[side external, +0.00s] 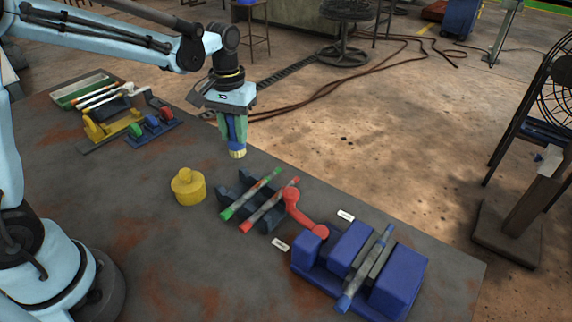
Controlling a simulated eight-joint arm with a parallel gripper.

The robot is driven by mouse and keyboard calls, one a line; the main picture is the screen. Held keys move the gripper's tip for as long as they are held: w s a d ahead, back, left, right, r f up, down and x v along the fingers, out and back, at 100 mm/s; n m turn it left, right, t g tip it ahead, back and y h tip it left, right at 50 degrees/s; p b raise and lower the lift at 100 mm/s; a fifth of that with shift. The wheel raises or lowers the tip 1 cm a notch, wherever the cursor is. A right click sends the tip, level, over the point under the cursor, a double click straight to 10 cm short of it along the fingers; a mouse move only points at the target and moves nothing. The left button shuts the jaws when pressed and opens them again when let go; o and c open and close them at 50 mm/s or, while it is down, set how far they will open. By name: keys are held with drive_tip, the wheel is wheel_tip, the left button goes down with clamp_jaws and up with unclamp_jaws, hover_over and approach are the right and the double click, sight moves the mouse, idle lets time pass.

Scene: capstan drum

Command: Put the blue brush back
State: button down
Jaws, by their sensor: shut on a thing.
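My gripper (234,128), with greenish fingers, points down and is shut on the blue brush (237,147). A blue part and a pale yellow tip show below and between the fingers; the rest is hidden. The brush hangs roughly upright, over the table's far side. I cannot tell its exact height. A dark notched rack (227,193) stands below and to the right of it. A green-ended stick (250,194) and a red-ended stick (270,206) lie across the rack, side by side.
A red curved handle (305,215) and a blue block fixture (345,250) carrying a grey, blue-ended bar (366,266) stand to the right. Yellow and green fixtures and a tray (83,90) are far left. The front table is clear.

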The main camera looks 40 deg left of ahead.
sight(235, 144)
drive_tip(key=shift+w+a+f, duration=0.2)
drive_tip(key=shift+a+f, duration=0.2)
drive_tip(key=shift+f, duration=1.85)
drive_tip(key=shift+f, duration=0.15)
drive_tip(key=c, duration=0.9)
unclamp_jaws()
drive_tip(key=shift+o, duration=0.2)
